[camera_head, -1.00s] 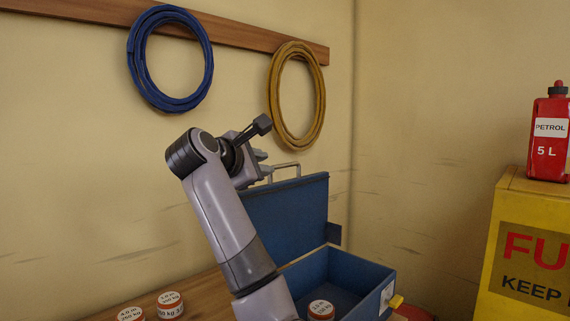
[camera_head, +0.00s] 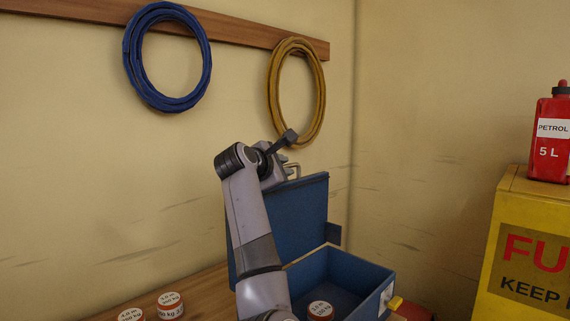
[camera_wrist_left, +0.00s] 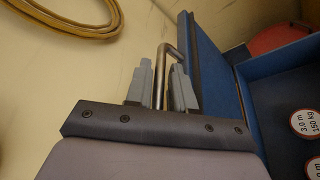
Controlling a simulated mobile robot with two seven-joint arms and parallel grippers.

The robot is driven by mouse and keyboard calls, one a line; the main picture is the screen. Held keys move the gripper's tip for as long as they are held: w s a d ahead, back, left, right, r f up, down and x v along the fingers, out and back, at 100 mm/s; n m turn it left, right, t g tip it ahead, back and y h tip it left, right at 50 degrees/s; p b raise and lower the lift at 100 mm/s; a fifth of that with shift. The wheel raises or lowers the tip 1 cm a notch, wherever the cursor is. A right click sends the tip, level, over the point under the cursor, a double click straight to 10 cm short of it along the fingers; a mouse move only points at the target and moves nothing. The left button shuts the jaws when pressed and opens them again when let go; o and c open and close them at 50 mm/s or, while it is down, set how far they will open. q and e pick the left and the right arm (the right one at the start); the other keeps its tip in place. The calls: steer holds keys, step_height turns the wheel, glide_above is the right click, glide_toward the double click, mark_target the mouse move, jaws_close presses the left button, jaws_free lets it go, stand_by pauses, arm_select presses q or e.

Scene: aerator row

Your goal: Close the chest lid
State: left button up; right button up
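The blue chest (camera_head: 345,268) stands on the wooden bench with its lid (camera_head: 300,215) raised, standing nearly upright against the wall side. A metal handle (camera_head: 296,168) sticks up from the lid's top edge. My left gripper (camera_head: 280,165) is at this handle, above the lid's left part. In the left wrist view the two grey fingers (camera_wrist_left: 158,88) are apart, with the handle bar (camera_wrist_left: 162,68) between them and a gap to the left finger. The lid (camera_wrist_left: 208,62) shows just right of the fingers. My right gripper is not in view.
A labelled round tin (camera_head: 320,309) lies inside the chest; the wrist view shows two labelled tops (camera_wrist_left: 304,123) there. More tins (camera_head: 170,304) stand on the bench (camera_head: 205,290) at left. Yellow (camera_head: 297,92) and blue (camera_head: 166,58) hose coils hang behind. A yellow cabinet (camera_head: 515,205) bears a petrol can (camera_head: 548,140).

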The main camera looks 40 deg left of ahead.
arm_select(q)
steer(key=shift+w+a+f, duration=0.15)
steer(key=shift+w+a, duration=0.05)
steer(key=shift+w, duration=0.45)
jaws_close()
